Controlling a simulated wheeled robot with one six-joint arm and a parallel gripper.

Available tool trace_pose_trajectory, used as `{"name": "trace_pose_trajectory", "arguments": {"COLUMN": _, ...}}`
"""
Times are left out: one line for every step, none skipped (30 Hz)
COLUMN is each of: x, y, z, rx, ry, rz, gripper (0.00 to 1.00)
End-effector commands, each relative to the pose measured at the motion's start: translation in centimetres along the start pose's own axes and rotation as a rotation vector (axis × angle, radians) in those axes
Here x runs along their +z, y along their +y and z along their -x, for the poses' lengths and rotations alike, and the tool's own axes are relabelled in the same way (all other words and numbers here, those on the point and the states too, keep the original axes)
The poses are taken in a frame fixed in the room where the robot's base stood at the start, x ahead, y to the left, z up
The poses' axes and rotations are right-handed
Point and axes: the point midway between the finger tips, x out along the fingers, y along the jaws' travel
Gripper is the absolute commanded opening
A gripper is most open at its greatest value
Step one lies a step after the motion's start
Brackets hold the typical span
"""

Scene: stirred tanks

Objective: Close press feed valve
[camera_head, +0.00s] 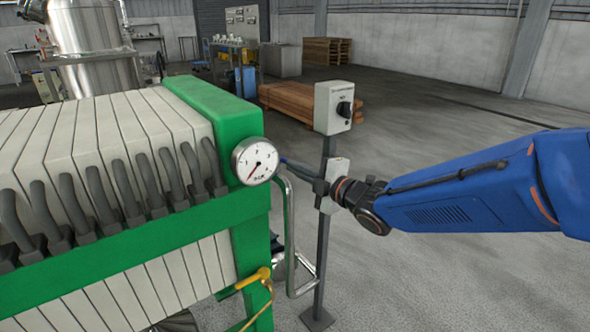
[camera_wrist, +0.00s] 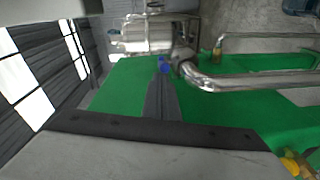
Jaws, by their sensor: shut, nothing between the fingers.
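The green-framed filter press (camera_head: 222,105) fills the left of the head view. A yellow fitting (camera_head: 255,277) sits low on its end frame, with a thin yellow line running down from it. I cannot tell whether this is the feed valve. A bent metal pipe (camera_head: 290,225) stands at the press end; it also shows in the wrist view (camera_wrist: 230,83). A small yellow part (camera_wrist: 218,43) is beyond the pipe there. My gripper (camera_head: 285,162) reaches left toward the press end, just right of the gauge. In the wrist view its blue fingertips (camera_wrist: 164,65) are together and empty, beside the pipe.
A round gauge (camera_head: 255,161) is on the press corner. A grey switch box (camera_head: 334,107) stands on a post close to my wrist. Wooden pallets (camera_head: 290,100) lie behind. The floor at right is open.

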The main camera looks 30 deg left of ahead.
Motion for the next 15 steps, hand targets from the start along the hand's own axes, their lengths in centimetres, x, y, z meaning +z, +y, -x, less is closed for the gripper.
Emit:
{"name": "trace_pose_trajectory", "arguments": {"x": 0.4, "y": 0.1, "z": 0.0, "rx": -0.003, "ry": 0.011, "rz": 0.001, "gripper": 0.0}}
{"name": "trace_pose_trajectory", "arguments": {"x": 0.6, "y": 0.0, "z": 0.0, "rx": -0.006, "ry": 0.022, "rz": 0.003, "gripper": 0.0}}
{"name": "trace_pose_trajectory", "arguments": {"x": 0.8, "y": 0.0, "z": 0.0, "rx": -0.009, "ry": 0.038, "rz": 0.002, "gripper": 0.0}}
{"name": "trace_pose_trajectory", "arguments": {"x": 0.9, "y": 0.1, "z": 0.0, "rx": -0.011, "ry": 0.05, "rz": 0.004, "gripper": 0.0}}
{"name": "trace_pose_trajectory", "arguments": {"x": 1.2, "y": 0.1, "z": 0.0, "rx": -0.014, "ry": 0.062, "rz": 0.003, "gripper": 0.0}}
{"name": "trace_pose_trajectory", "arguments": {"x": 1.3, "y": 0.1, "z": 0.0, "rx": -0.017, "ry": 0.081, "rz": 0.004, "gripper": 0.0}}
{"name": "trace_pose_trajectory", "arguments": {"x": 1.5, "y": 0.2, "z": -0.1, "rx": -0.019, "ry": 0.094, "rz": 0.006, "gripper": 0.0}}
{"name": "trace_pose_trajectory", "arguments": {"x": 1.7, "y": 0.2, "z": -0.1, "rx": -0.022, "ry": 0.107, "rz": 0.005, "gripper": 0.0}}
{"name": "trace_pose_trajectory", "arguments": {"x": 1.9, "y": 0.3, "z": -0.1, "rx": -0.026, "ry": 0.126, "rz": 0.007, "gripper": 0.0}}
{"name": "trace_pose_trajectory", "arguments": {"x": 2.0, "y": 0.3, "z": -0.1, "rx": -0.029, "ry": 0.14, "rz": 0.007, "gripper": 0.0}}
{"name": "trace_pose_trajectory", "arguments": {"x": 2.2, "y": 0.3, "z": -0.2, "rx": -0.032, "ry": 0.155, "rz": 0.008, "gripper": 0.0}}
{"name": "trace_pose_trajectory", "arguments": {"x": 2.5, "y": 0.3, "z": -0.2, "rx": -0.035, "ry": 0.172, "rz": 0.009, "gripper": 0.0}}
{"name": "trace_pose_trajectory", "arguments": {"x": 2.6, "y": 0.3, "z": -0.2, "rx": -0.038, "ry": 0.186, "rz": 0.009, "gripper": 0.0}}
{"name": "trace_pose_trajectory", "arguments": {"x": 2.7, "y": 0.4, "z": -0.2, "rx": -0.04, "ry": 0.201, "rz": 0.01, "gripper": 0.0}}
{"name": "trace_pose_trajectory", "arguments": {"x": 2.8, "y": 0.5, "z": -0.3, "rx": -0.042, "ry": 0.208, "rz": 0.011, "gripper": 0.0}}
